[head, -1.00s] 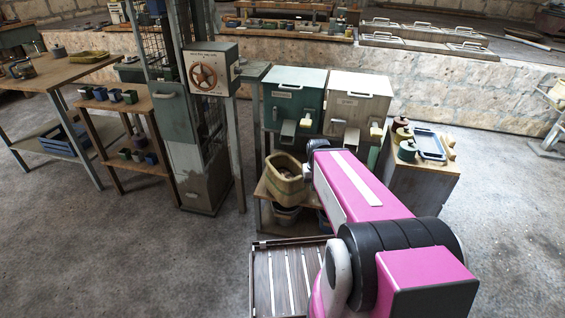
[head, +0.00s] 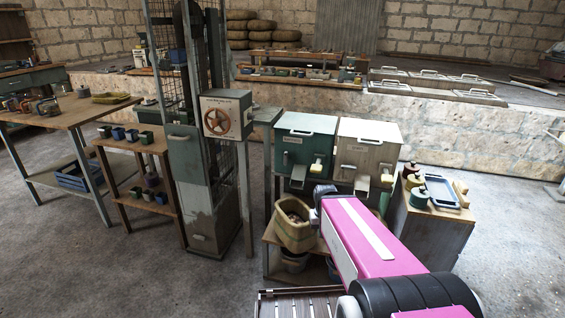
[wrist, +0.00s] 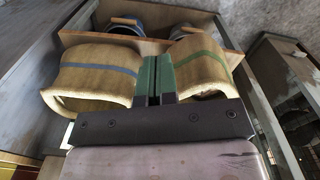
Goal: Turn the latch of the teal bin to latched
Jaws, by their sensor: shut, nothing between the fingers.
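The teal bin (head: 303,133) stands at the middle of the head view, with a pale handle on its lid and a grey chute (head: 298,176) low on its front. A small pale-yellow piece (head: 317,164) beside the chute may be its latch; the setting is too small to read. My gripper (wrist: 157,62) shows in the wrist view, its green fingers together and empty. They point between a blue-striped sack-like container (wrist: 95,72) and a green-striped one (wrist: 200,68). In the head view my pink arm reaches up below the bins, and the fingers cannot be made out.
A cream bin (head: 366,146) stands right of the teal one. A tan container (head: 294,226) sits below the bins. A cabinet with a blue tray (head: 441,192) is at the right. A tall post with a wheel box (head: 226,116) stands left. Open floor lies at the lower left.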

